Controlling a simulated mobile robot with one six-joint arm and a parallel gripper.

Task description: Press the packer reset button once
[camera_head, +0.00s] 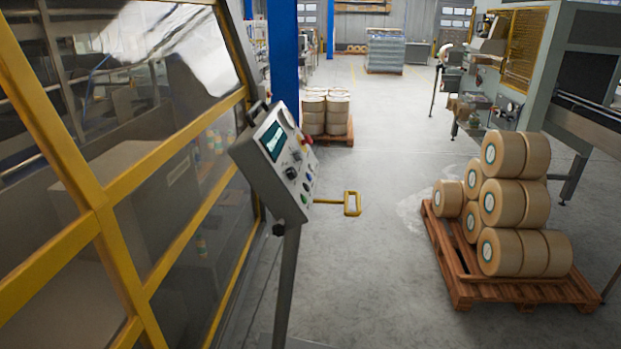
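The packer's control panel (272,166) is a grey tilted box on a grey post (287,285), standing left of the picture's middle. It has a dark screen (273,141) on its upper part and several small knobs and buttons below and to the right. A red button (307,140) shows at its right edge. The labels are too small to read, so I cannot tell which one is the reset button. My gripper is not in view.
The packer's yellow-framed clear guard (98,203) fills the left side. A yellow handle (351,203) sticks out right of the panel. A wooden pallet (467,290) with brown rolls stands at right. Grey floor (375,260) between panel and pallet is clear.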

